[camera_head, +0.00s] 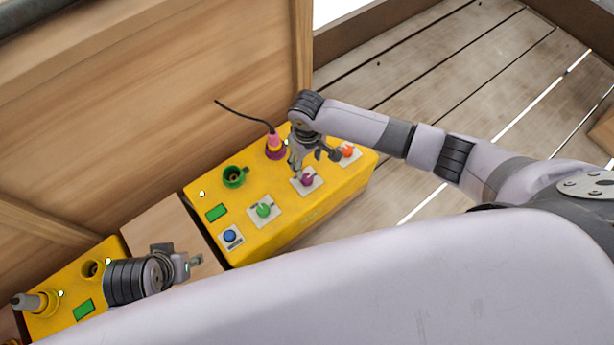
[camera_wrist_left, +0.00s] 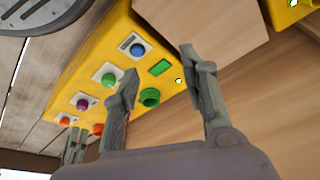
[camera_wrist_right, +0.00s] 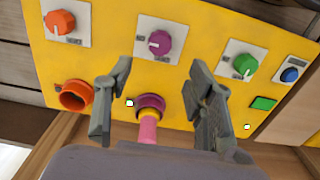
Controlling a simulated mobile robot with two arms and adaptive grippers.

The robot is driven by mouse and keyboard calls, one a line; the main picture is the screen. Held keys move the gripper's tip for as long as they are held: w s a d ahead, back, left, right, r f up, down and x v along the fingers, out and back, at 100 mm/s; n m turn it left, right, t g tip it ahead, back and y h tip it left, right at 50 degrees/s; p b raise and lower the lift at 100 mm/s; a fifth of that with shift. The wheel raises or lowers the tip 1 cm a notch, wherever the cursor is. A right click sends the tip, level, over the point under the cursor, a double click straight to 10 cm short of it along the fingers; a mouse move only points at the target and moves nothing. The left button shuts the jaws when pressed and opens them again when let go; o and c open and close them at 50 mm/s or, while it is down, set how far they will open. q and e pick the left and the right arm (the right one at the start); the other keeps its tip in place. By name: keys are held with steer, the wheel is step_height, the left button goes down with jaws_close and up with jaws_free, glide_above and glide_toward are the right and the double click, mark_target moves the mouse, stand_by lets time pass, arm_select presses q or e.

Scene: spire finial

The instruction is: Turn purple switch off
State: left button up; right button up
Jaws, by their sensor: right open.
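The purple switch (camera_head: 307,180) is a round knob on a white plate on top of the yellow box (camera_head: 285,225). In the right wrist view the purple switch (camera_wrist_right: 159,42) lies ahead of and between the open fingers, apart from them. My right gripper (camera_head: 312,160) hangs just above and behind the knob; in its wrist view the right gripper (camera_wrist_right: 160,85) is open and empty. My left gripper (camera_head: 192,262) is over the gap between the yellow boxes; in its wrist view the left gripper (camera_wrist_left: 165,70) is open and empty. The purple switch also shows there (camera_wrist_left: 83,104).
An orange knob (camera_head: 348,151) and a green knob (camera_head: 264,210) flank the purple one, with a blue button (camera_head: 230,236) further left. A pink plug (camera_head: 274,142) with a black cable stands in the purple socket behind. A wooden wall (camera_head: 150,90) rises behind the boxes.

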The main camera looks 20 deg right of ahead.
steer(key=b, duration=0.1)
glide_above(307, 178)
step_height(307, 178, down, 4)
steer(key=shift+f, duration=0.1)
step_height(307, 178, down, 3)
steer(key=shift+f+b, duration=0.15)
steer(key=shift+b, duration=0.7)
steer(key=shift+f, duration=0.65)
steer(key=shift+f+b, duration=0.3)
steer(key=shift+f, duration=0.05)
arm_select(q)
steer(key=w+r+t, duration=0.1)
steer(key=w+d+r+t, duration=0.1)
steer(key=w, duration=0.1)
steer(key=shift+w+r+h, duration=0.1)
steer(key=shift+w+h, duration=0.05)
steer(key=shift+h, duration=0.15)
arm_select(e)
steer(key=shift+c, duration=0.2)
steer(key=c, duration=1.1)
